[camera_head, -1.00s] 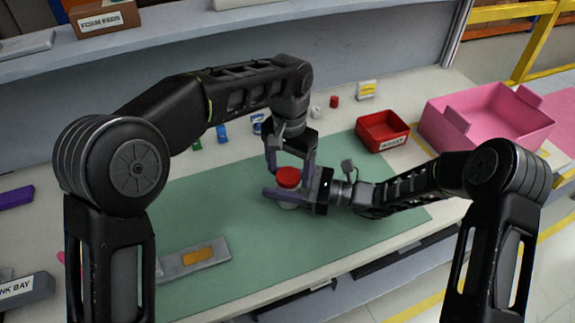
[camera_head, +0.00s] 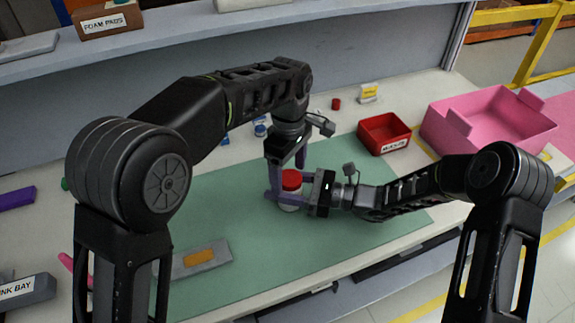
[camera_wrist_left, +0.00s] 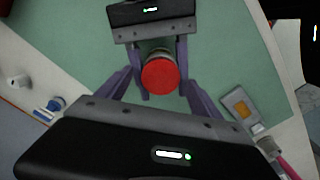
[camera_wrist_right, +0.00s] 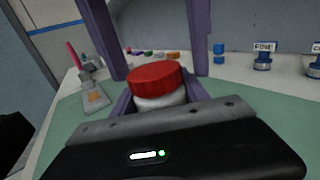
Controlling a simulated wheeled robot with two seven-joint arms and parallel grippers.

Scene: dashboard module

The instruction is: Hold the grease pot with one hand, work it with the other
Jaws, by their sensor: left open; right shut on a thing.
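The grease pot (camera_head: 290,190) is a white jar with a red lid (camera_head: 291,179), standing upright over the green mat (camera_head: 210,225). My right gripper (camera_head: 292,196) comes in from the right and is shut on the pot's white body. In the right wrist view the white body (camera_wrist_right: 160,101) sits between its purple fingers, below the lid (camera_wrist_right: 155,75). My left gripper (camera_head: 287,174) points down from above and is open around the lid. In the left wrist view its fingers stand apart on both sides of the red lid (camera_wrist_left: 160,76). The lid is on the pot.
A red bin (camera_head: 384,134) and a large pink bin (camera_head: 490,122) stand to the right. A grey plate with an orange patch (camera_head: 199,257) lies at the mat's front left. Small blue-lidded pots (camera_wrist_right: 264,57) stand behind. The mat's middle left is clear.

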